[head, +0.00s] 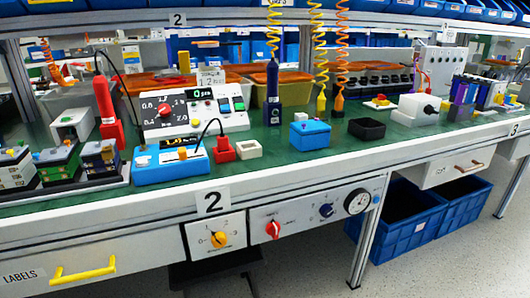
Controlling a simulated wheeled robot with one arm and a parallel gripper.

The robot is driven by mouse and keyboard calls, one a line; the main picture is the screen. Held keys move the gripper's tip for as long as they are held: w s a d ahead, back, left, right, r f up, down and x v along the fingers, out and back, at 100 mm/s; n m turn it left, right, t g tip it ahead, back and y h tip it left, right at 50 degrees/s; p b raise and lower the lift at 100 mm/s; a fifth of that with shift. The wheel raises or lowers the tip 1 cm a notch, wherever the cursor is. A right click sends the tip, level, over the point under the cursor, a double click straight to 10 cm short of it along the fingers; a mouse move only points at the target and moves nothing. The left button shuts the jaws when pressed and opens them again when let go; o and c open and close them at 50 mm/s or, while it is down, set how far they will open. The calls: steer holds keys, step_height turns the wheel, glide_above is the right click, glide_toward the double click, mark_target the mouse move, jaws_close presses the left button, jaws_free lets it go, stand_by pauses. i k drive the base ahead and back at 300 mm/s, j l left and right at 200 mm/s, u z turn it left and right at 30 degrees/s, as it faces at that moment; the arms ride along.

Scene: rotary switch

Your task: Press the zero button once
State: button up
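A grey-white control box (190,125) stands on the green bench top left of centre. The labels are too small to read, so I cannot tell which button is the zero button. My gripper is not in view.
A blue unit (170,167) with a cable and a red block (223,150) stand before the box. A yellow rotary switch (218,239) and red knob (273,229) sit on the bench front. A blue box (310,133) and black tray (367,128) stand right; bare green surface lies around them.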

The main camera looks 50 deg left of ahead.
mark_target(141, 161)
steer(key=u, duration=2.65)
